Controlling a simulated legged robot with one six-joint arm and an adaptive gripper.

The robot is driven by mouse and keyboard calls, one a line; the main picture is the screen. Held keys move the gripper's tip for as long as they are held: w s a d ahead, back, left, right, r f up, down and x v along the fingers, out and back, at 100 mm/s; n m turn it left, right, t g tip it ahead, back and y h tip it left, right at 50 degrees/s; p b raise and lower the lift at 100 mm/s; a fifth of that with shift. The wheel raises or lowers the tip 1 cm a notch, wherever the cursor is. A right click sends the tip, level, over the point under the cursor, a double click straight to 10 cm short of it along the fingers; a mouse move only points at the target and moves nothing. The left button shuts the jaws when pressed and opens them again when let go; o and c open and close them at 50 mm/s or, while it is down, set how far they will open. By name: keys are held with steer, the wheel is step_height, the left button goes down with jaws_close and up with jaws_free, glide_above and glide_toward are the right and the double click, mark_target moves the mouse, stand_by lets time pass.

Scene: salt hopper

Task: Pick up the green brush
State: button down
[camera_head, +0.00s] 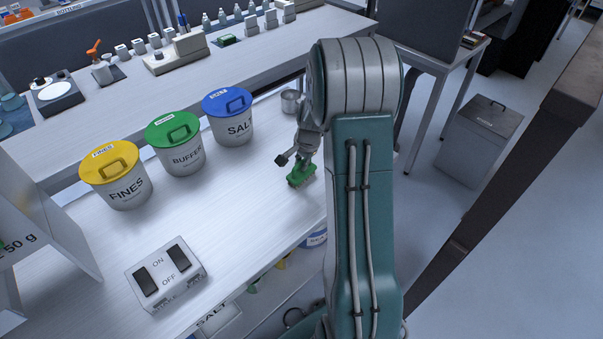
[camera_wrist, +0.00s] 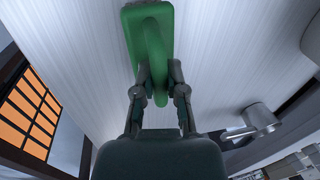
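The green brush (camera_head: 301,175) is on the white bench top, to the right of the lidded buckets. In the wrist view, the brush (camera_wrist: 150,30) has a flat green block and a raised handle running toward me. My gripper (camera_head: 304,158) is right at the brush, pointing down. In the wrist view, the fingers of my gripper (camera_wrist: 159,72) are on either side of the handle. I cannot tell whether they press on it or leave a small gap. The bristle side is mostly hidden. The brush looks to be at bench height.
Yellow fines (camera_head: 127,190), green buffer (camera_head: 182,157) and blue salt (camera_head: 232,127) buckets stand left of my gripper. A metal cup (camera_head: 290,101) is behind it. Bare bench lies between the box and brush.

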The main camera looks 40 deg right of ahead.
mark_target(302, 161)
stand_by(0.3)
steer(key=shift+r, duration=0.45)
step_height(302, 161, up, 2)
steer(key=shift+r, duration=0.25)
steer(key=s+r, duration=0.9)
steer(key=s, duration=0.5)
steer(key=shift+d+r, duration=0.25)
steer(key=shift+d, duration=0.15)
steer(key=shift+w, duration=0.1)
